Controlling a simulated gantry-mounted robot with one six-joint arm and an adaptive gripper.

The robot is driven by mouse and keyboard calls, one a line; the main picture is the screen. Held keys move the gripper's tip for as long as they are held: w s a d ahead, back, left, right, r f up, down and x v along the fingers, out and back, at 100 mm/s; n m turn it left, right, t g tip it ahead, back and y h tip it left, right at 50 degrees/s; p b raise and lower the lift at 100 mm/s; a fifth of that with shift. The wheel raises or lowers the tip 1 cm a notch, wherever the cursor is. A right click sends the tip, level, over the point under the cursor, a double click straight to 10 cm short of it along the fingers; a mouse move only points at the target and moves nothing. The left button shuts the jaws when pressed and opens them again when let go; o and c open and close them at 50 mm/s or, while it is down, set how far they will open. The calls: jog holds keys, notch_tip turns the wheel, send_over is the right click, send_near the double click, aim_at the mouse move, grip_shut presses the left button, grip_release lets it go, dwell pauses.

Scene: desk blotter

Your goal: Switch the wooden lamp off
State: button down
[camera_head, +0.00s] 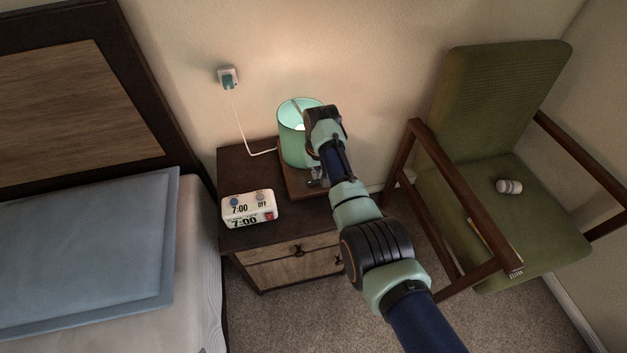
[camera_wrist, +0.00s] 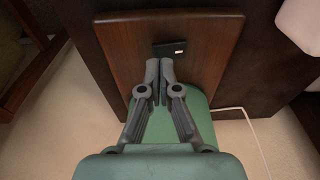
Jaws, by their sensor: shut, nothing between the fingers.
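The wooden lamp has a green shade (camera_head: 291,140) and a flat brown wooden base (camera_head: 295,186), and stands at the back right of the nightstand. Light shows inside the shade, so the lamp is lit. In the wrist view its base (camera_wrist: 125,45) bears a small black switch (camera_wrist: 170,48) with a pale mark, and part of the shade (camera_wrist: 202,118) shows behind the fingers. My gripper (camera_head: 318,183) is shut and empty, over the base beside the shade. In the wrist view my fingertips (camera_wrist: 160,66) are just short of the switch; I cannot tell whether they touch it.
A white alarm clock (camera_head: 249,207) stands at the front left of the nightstand (camera_head: 235,168). A white cord runs to a wall plug (camera_head: 228,78). A bed (camera_head: 85,250) is at left.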

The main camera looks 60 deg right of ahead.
aim_at(317, 180)
jog(key=shift+f+b, duration=0.7)
jog(key=shift+f, duration=0.4)
dwell(0.3)
notch_tip(317, 180, up, 7)
jog(key=p, duration=0.7)
jog(key=shift+r, duration=0.15)
dwell(0.3)
